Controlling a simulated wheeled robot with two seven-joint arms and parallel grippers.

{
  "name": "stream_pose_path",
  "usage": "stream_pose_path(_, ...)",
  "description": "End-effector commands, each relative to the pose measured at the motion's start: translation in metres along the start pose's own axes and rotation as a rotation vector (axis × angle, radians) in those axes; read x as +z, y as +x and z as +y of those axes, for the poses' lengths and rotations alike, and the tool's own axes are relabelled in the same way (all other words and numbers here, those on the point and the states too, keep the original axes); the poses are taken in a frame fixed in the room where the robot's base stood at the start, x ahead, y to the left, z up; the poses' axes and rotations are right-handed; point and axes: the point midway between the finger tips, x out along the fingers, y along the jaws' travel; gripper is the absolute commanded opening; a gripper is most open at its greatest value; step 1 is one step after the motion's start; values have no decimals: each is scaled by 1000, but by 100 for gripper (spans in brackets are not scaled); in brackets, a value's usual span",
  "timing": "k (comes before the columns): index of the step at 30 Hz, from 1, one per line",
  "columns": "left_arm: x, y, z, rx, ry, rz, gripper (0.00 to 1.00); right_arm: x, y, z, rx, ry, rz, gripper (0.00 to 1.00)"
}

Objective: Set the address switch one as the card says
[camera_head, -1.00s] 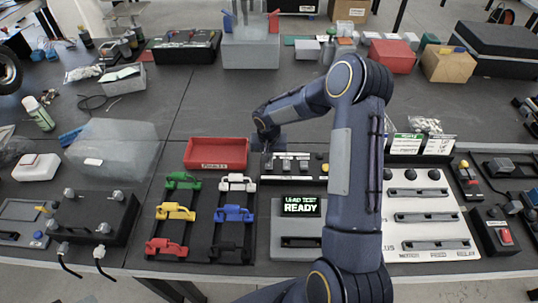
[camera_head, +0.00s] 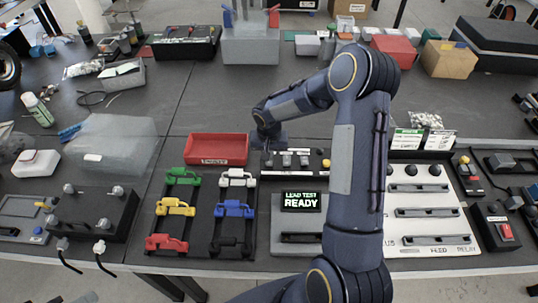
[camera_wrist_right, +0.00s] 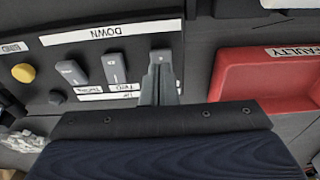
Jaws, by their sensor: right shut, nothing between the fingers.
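The black switch block (camera_head: 314,172) lies behind the lead test box and carries a row of grey levers. In the right wrist view, which is upside down, the block shows a DOWN label (camera_wrist_right: 110,32), two grey levers (camera_wrist_right: 115,68) (camera_wrist_right: 72,72) and a yellow button (camera_wrist_right: 23,73). My right gripper (camera_wrist_right: 160,88) is shut and empty at the lever end nearest the red tray. Its fingers hide the lever there, so I cannot tell its setting or whether they touch it. White cards (camera_head: 406,141) stand at the right; their writing is too small to read. My left gripper is not in view.
The red FAULTY tray (camera_head: 217,149) sits beside the block. The lead test box (camera_head: 297,238) reads READY. Racks of coloured clips (camera_head: 175,207) stand to its left. A white panel (camera_head: 430,210) with slots lies right of my right arm.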

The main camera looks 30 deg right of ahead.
Motion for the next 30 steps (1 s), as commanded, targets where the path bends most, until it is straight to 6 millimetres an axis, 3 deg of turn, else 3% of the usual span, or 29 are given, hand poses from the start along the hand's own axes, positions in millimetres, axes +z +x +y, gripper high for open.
stream_pose_path(3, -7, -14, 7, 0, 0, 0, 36, -6, -31, 1, -1, 0, 4, 0)
stream_pose_path(15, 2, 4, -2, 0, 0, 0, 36, -1, -108, 2, -3, 0, 5, 0)
stream_pose_path(21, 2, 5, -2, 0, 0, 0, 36, 0, -124, 2, -2, -1, 3, 0)
stream_pose_path(30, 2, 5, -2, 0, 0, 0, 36, 1, -126, 2, -2, -1, 2, 0)
